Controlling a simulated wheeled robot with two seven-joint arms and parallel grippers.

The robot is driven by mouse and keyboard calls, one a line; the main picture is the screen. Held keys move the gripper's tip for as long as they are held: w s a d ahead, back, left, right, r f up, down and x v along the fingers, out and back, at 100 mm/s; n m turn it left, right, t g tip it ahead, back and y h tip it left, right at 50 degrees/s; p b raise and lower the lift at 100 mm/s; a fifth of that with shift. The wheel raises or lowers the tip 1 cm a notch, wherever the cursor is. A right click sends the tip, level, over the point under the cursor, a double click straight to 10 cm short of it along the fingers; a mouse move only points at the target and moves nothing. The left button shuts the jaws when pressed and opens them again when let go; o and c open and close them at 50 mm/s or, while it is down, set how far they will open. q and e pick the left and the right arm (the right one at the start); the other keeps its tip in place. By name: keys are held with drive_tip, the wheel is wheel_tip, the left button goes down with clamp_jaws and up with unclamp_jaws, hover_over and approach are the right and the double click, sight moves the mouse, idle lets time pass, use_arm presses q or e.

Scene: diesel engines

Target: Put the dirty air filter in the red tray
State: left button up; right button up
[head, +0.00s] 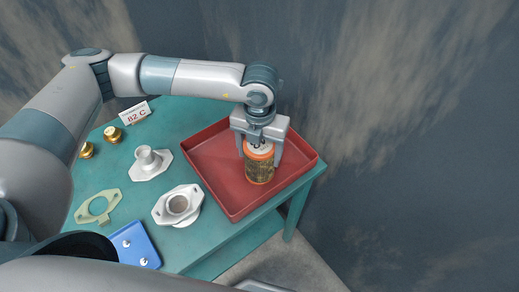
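The dirty air filter (260,170) is a brownish cylinder with an orange rim and a pale top. It is upright inside the walls of the red tray (212,160), right of the tray's middle. My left gripper (260,150) reaches down over it from above, with one finger on each side of its upper part, and looks shut on it. I cannot tell for sure whether the filter's base touches the tray floor. My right gripper is not in view.
The teal table (184,122) also holds two white flanged parts (150,163) (190,213), a pale green gasket (85,212), brass fittings (112,134), a blue tray (146,240) with small parts, and an "82 C" sign (135,113). The tray's left half is empty.

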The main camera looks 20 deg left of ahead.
use_arm(q)
drive_tip(key=shift+f, duration=0.1)
drive_tip(key=o, duration=1.3)
drive_tip(key=shift+r, duration=0.35)
wheel_tip(320, 180, up, 10)
drive_tip(key=b, duration=0.5)
drive_tip(key=shift+r, duration=0.8)
